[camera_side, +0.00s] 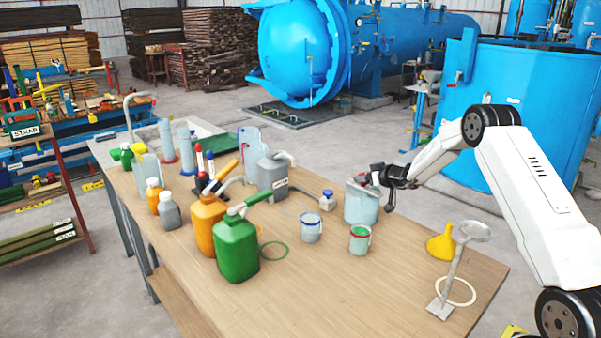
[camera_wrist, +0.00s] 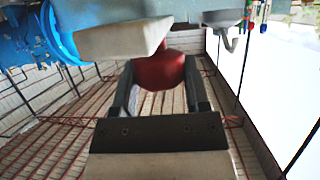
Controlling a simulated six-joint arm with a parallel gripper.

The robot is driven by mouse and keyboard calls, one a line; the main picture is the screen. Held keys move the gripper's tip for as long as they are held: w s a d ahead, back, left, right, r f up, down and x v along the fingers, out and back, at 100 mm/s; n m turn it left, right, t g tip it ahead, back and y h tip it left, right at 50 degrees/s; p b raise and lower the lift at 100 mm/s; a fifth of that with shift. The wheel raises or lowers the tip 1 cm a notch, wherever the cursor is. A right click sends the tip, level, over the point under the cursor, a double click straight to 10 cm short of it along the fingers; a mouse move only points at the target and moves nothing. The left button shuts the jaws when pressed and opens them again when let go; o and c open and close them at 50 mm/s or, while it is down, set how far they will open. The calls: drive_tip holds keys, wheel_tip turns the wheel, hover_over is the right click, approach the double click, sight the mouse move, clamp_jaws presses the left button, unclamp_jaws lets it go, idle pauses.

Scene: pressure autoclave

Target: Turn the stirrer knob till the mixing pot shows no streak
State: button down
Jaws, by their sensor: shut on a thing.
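The mixing pot (camera_side: 361,207), a pale grey-blue vessel, stands upright on the bench toward its right back edge. My gripper (camera_side: 378,174) is beside the upper right of the pot. In the wrist view a rounded dark red knob (camera_wrist: 160,72) sits between the two fingers of my gripper (camera_wrist: 157,80), which are shut on it. A pale block lies just beyond the knob in that view. In the side view the knob is mostly hidden by my gripper. Whether the pot shows a streak is too small to tell.
A yellow funnel (camera_side: 441,243) and a ring stand (camera_side: 446,290) are at the right. Green (camera_side: 236,248) and orange (camera_side: 205,225) jugs stand left.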

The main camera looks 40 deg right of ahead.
drive_tip(key=shift+m+h, duration=1.1)
drive_tip(key=shift+h, duration=0.2)
drive_tip(key=shift+c, duration=0.4)
unclamp_jaws()
drive_tip(key=shift+s+a, duration=0.1)
drive_tip(key=v, duration=0.7)
drive_tip(key=shift+s+r, duration=0.2)
drive_tip(key=shift+r, duration=0.1)
